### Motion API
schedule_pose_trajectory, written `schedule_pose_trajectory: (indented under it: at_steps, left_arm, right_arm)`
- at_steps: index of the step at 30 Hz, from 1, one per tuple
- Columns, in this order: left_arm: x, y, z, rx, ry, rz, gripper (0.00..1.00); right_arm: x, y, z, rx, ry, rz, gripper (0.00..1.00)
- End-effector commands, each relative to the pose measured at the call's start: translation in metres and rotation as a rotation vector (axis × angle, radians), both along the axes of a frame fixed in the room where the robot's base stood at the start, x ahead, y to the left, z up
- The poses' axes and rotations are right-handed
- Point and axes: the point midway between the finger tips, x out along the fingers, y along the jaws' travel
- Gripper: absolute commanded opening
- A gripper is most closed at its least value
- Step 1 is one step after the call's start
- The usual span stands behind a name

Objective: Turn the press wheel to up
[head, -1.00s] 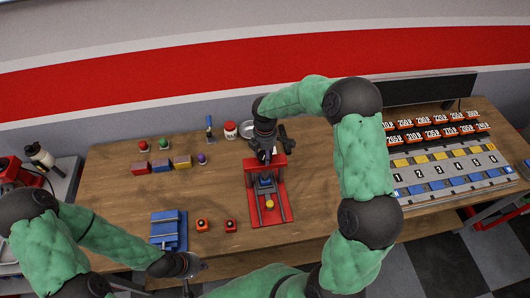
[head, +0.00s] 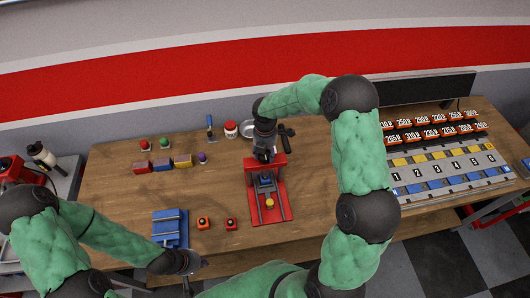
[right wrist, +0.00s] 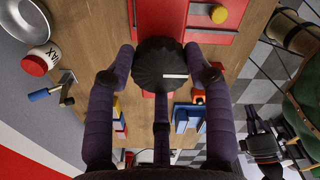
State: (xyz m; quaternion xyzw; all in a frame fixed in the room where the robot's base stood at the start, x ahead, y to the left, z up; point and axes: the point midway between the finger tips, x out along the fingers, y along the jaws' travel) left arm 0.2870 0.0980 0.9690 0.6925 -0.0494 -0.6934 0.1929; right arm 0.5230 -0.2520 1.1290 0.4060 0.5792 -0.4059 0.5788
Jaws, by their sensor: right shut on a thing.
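The red press (head: 280,205) stands on the wooden bench in the middle of the head view. Its dark ribbed wheel (right wrist: 158,64) fills the middle of the right wrist view, with a white mark on its face pointing to the right in that picture. My right gripper (right wrist: 160,60) has fingers on both sides of the wheel and is shut on it. In the head view, my right gripper (head: 266,156) comes down on the top of the press and hides the wheel. My left gripper (head: 190,272) hangs at the bench's front edge, away from the press; its jaws are unclear.
A blue fixture (head: 169,229) and two small orange-red blocks (head: 204,223) sit left of the press. Several coloured blocks (head: 162,164), a white jar with a red lid (head: 231,129) and a metal bowl (head: 248,128) stand behind. A numbered rack (head: 445,168) fills the right side.

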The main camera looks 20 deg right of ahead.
Motion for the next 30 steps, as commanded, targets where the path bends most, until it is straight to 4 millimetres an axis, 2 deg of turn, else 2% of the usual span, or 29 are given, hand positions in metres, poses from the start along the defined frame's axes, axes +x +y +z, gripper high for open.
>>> schedule_pose_trajectory:
  at_steps: [10, 11, 12, 13, 24, 30]
  left_arm:
    - [0.0, 0.0, 0.0, 0.0, 0.0, 0.0, 0.0]
    - [0.0, 0.0, 0.0, 0.0, 0.0, 0.0, 0.0]
    - [0.0, 0.0, 0.0, 0.0, 0.0, 0.0, 0.0]
    - [0.0, 0.0, 0.0, 0.0, 0.0, 0.0, 0.0]
    - [0.0, 0.0, 0.0, 0.0, 0.0, 0.0, 0.0]
    - [0.0, 0.0, 0.0, 0.0, 0.0, 0.0, 0.0]
  right_arm:
    - [0.001, 0.0, 0.001, -0.001, -0.003, 0.004, 0.19]
    - [0.001, 0.0, 0.001, -0.001, -0.003, 0.004, 0.58]
    - [0.001, 0.0, 0.001, -0.001, -0.003, 0.004, 0.69]
    - [0.001, 0.0, 0.001, -0.001, -0.003, 0.004, 0.76]
    - [0.0, 0.0, 0.002, -0.001, -0.001, 0.003, 0.76]
    - [0.002, 0.0, 0.024, -0.001, -0.006, 0.003, 0.76]
